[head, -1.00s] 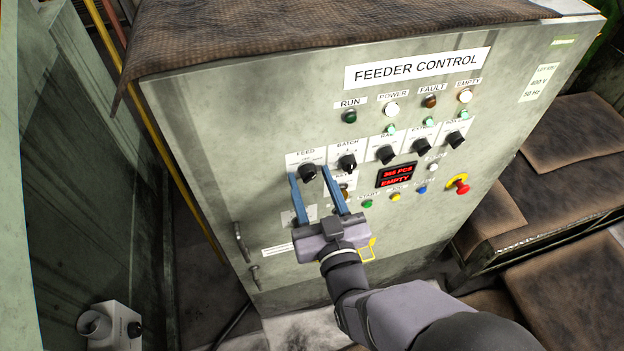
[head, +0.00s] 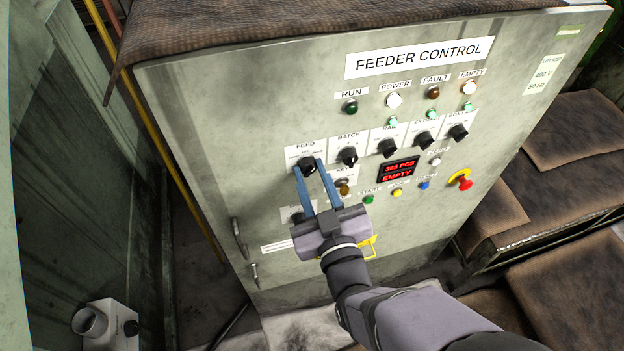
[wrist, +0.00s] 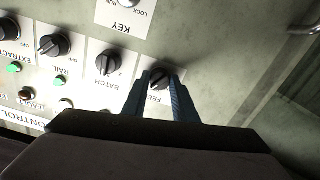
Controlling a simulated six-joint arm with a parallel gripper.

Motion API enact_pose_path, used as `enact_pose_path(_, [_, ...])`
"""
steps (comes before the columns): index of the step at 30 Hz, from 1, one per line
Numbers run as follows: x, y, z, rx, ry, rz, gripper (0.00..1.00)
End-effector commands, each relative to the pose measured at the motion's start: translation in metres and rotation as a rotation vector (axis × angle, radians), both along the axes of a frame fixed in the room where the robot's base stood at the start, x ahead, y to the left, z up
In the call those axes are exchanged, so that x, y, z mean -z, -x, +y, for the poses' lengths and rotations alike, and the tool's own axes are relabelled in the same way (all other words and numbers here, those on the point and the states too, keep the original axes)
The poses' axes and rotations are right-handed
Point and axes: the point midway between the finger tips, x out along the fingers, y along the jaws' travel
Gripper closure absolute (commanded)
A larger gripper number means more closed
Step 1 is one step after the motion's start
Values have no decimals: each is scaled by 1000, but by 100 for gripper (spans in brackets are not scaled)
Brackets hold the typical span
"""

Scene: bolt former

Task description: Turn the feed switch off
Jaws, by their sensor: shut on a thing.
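The feed switch (head: 306,163) is a black rotary knob under the FEED label, at the left end of a row of knobs on the feeder control panel (head: 225,130). My gripper (head: 307,172) has its two blue fingers closed in on the sides of this knob and is shut on it. In the wrist view the feed switch (wrist: 160,77) sits between the fingertips of my gripper (wrist: 160,82). The fingers hide part of the knob and its markings, so I cannot tell which position it points to.
The batch knob (head: 347,156) is just right of the feed switch. A red emergency stop (head: 463,183) sits far right, and a door handle (head: 238,240) is at lower left.

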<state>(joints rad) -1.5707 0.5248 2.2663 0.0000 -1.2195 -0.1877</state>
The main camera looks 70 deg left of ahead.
Motion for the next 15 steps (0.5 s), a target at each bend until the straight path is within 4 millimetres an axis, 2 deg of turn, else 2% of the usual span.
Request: enact_pose_path(15, [2, 0, 0, 1, -5, -420, 97])
